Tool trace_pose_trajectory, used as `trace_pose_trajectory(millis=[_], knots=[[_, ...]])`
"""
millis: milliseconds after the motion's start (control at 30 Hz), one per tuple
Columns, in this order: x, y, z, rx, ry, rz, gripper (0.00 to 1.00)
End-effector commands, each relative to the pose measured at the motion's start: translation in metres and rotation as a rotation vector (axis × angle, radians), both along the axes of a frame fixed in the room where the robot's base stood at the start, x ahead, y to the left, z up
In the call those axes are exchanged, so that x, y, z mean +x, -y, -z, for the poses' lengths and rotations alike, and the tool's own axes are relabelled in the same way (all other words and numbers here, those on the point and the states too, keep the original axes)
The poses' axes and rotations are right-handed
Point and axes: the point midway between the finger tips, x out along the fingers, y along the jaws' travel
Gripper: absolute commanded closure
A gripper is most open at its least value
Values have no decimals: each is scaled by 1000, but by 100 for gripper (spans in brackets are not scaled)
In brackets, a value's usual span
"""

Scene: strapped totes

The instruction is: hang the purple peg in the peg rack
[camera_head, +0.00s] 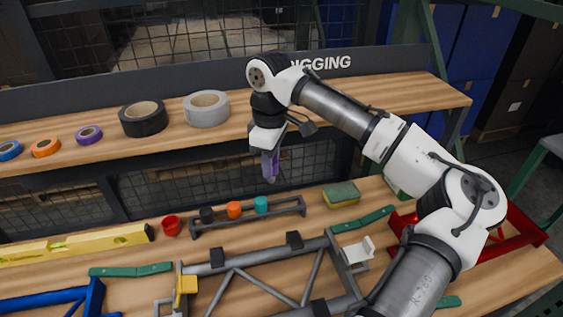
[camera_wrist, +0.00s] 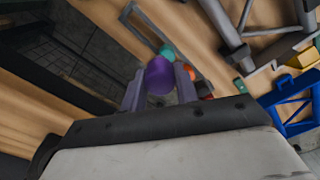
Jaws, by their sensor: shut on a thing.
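My gripper (camera_head: 270,168) is shut on the purple peg (camera_wrist: 160,75), whose rounded end shows between the two fingers in the wrist view. In the head view the gripper points down, holding the peg in the air above and behind the peg rack (camera_head: 286,212). The rack is a low dark grey frame on the bench. In the wrist view the teal peg (camera_wrist: 167,50) and orange peg (camera_wrist: 193,74) appear beyond the fingers.
A red round piece (camera_head: 171,226) and a yellow level (camera_head: 80,244) lie left of the rack. A sponge (camera_head: 341,195) lies to its right. A grey tube frame (camera_head: 275,250) lies in front. An upper shelf (camera_head: 225,128) behind holds several tape rolls.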

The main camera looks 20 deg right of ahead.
Motion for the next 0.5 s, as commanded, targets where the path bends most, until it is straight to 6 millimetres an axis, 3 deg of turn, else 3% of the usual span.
trace_pose_trajectory(millis=[133,500], knots=[[6,20,16,-10,1,-36,94],[7,23,30,-12,2,-43,94]])
